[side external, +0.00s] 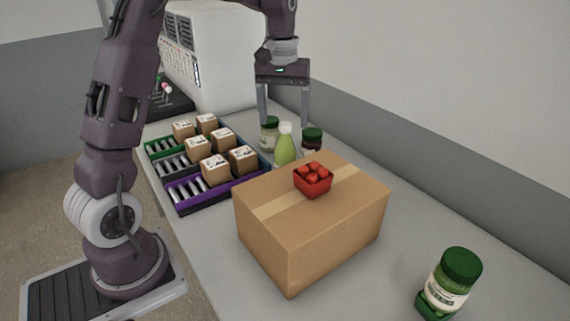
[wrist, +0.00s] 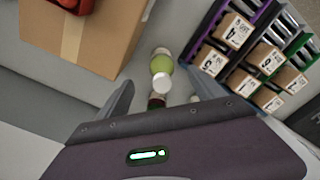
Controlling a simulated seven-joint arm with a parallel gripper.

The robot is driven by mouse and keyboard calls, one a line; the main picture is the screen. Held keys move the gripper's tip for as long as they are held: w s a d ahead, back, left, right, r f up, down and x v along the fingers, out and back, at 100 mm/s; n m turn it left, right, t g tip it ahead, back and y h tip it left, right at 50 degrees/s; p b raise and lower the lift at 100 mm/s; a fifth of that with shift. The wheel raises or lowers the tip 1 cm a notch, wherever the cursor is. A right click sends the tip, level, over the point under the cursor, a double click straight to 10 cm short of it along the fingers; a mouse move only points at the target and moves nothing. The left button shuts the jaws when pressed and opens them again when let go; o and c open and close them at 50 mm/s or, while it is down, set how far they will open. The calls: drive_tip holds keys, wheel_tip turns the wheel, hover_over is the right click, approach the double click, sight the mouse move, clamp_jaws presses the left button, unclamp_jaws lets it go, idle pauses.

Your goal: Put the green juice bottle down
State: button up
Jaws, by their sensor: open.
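The green juice bottle (side external: 285,147) with a white cap stands upright on the table, behind the large cardboard box. It also shows in the wrist view (wrist: 162,64), seen from above. My gripper (side external: 284,122) is open and empty above and a little behind the bottle, with its two fingers spread wide. In the wrist view my fingers (wrist: 165,90) frame the area near the bottle, which is not gripped.
A cardboard box (side external: 300,240) carries a red strawberry punnet (side external: 313,180). Roller racks (side external: 180,165) hold small boxes at left.

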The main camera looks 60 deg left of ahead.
sight(283, 123)
drive_tip(key=f, duration=0.1)
drive_tip(key=w+a+f, duration=0.1)
drive_tip(key=shift+a+f, duration=0.3)
drive_tip(key=f, duration=0.6)
drive_tip(key=shift+w+d+f, duration=0.1)
drive_tip(key=shift+w+d, duration=0.05)
drive_tip(key=shift+d, duration=0.05)
clamp_jaws()
